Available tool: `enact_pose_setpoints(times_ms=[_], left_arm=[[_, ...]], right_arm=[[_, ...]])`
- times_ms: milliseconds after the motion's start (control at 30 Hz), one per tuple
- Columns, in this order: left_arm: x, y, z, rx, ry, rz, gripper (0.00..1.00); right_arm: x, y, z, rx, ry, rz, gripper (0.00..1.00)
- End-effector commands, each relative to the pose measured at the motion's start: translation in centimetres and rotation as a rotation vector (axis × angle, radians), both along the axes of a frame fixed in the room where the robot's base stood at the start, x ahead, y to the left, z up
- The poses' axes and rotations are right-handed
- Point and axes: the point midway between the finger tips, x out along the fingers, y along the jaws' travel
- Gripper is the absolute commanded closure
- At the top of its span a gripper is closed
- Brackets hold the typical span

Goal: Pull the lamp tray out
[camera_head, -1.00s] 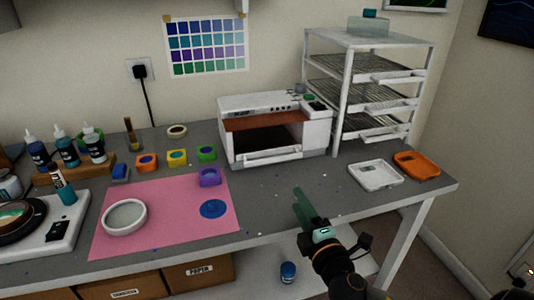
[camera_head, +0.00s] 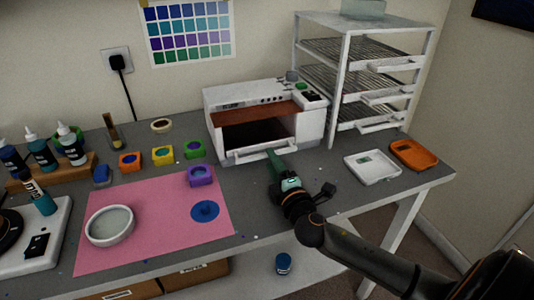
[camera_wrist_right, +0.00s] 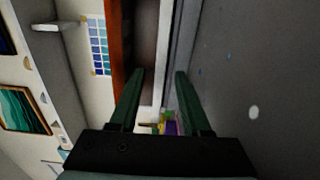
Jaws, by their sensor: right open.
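The white curing lamp (camera_head: 312,122) stands on the grey table against the wall, with a dark opening under an orange-brown shield. The white front bar of the lamp tray (camera_head: 247,156) runs along the bottom of the opening. My right gripper (camera_head: 274,155) is just in front of the bar, its green fingers pointing at it. In the right wrist view, the gripper (camera_wrist_right: 160,75) is open, with its two fingers apart and a pale strip of the lamp's front beyond and between them. Whether the fingers straddle the bar I cannot tell. My left gripper is out of view.
A white drying rack (camera_head: 338,85) stands right of the lamp. A pink mat (camera_head: 140,250) with a round mould (camera_head: 109,226) and small colour pots are at the left.

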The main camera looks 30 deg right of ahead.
Motion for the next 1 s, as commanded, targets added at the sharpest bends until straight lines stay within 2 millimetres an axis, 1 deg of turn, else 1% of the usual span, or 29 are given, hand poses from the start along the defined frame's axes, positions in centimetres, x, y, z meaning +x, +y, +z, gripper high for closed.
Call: enact_pose_setpoints(times_ms=[33,100,300,433,667,1000], left_arm=[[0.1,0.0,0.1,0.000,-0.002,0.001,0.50],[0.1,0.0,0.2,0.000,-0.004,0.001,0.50],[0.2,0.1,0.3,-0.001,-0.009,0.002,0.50],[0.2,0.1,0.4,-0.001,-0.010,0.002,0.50],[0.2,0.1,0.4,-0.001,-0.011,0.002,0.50],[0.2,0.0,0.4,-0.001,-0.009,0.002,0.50]], right_arm=[[0.9,-0.2,0.1,-0.001,-0.002,-0.001,0.53],[1.8,-0.4,0.2,-0.001,-0.002,-0.001,0.53],[3.5,-0.8,0.0,-0.001,0.001,0.000,0.53],[3.8,-0.9,0.0,0.000,0.001,0.001,0.53],[3.8,-0.9,0.0,0.000,0.001,0.001,0.53],[3.8,-0.9,0.0,0.000,0.001,0.001,0.90]])
